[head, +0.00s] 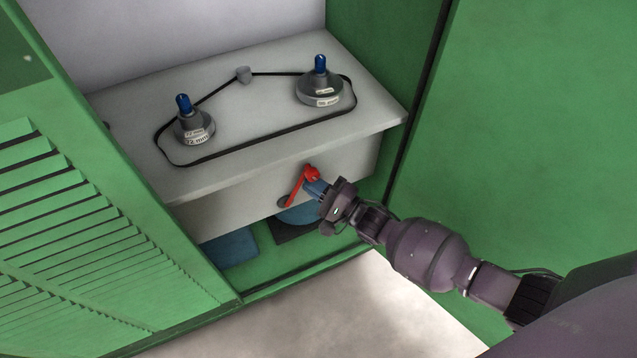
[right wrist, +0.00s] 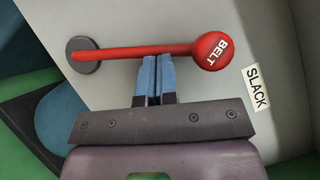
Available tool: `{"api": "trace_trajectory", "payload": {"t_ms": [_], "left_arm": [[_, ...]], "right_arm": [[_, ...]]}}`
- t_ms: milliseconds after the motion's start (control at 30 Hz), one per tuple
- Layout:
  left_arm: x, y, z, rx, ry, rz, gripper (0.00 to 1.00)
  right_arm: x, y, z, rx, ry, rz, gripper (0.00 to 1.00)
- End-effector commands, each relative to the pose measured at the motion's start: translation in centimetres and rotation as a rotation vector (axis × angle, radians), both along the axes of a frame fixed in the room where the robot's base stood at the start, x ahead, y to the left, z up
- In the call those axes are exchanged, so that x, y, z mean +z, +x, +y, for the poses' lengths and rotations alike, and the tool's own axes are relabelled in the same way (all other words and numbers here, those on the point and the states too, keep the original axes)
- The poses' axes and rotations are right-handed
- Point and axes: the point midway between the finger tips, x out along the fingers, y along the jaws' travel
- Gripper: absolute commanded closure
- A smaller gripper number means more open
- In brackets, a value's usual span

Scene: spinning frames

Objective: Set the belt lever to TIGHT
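The red belt lever (head: 297,187) sits on the front face of the grey bench, its knob up and to the right of its dark pivot. In the right wrist view the lever's rod (right wrist: 140,51) runs from the round pivot (right wrist: 83,55) to a knob marked BELT (right wrist: 213,51). A SLACK label (right wrist: 256,87) is just beyond the knob. No TIGHT label shows. My right gripper (right wrist: 156,60) has its blue fingers together, tips at the rod's edge near the knob; I cannot tell whether they touch. My left gripper is not in view.
A black belt (head: 250,135) loops on the bench top (head: 240,100) around two pulleys (head: 193,127) (head: 320,88) and past a small grey post (head: 243,74). A green louvred panel (head: 70,215) stands left and a green panel (head: 530,130) right. Blue things lie below the bench.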

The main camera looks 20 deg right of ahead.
Motion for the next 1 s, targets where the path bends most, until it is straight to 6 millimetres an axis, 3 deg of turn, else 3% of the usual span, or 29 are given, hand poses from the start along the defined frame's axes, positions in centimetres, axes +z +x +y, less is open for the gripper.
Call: {"api": "trace_trajectory", "payload": {"t_ms": [33,100,433,733,1000], "left_arm": [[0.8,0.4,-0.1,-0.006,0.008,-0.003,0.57],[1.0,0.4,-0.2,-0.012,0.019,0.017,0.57],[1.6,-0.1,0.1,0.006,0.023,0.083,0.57],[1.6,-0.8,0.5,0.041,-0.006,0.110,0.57],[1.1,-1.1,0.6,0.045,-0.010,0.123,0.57]], "right_arm": [[1.5,0.5,0.5,0.003,0.002,-0.015,1.00],[2.1,0.5,0.8,0.003,-0.037,-0.019,1.00],[3.5,0.5,3.6,0.001,-0.352,-0.032,1.00],[3.3,0.2,6.3,-0.001,-0.630,-0.035,1.00],[2.4,-0.1,8.2,0.000,-0.630,-0.026,1.00]]}}
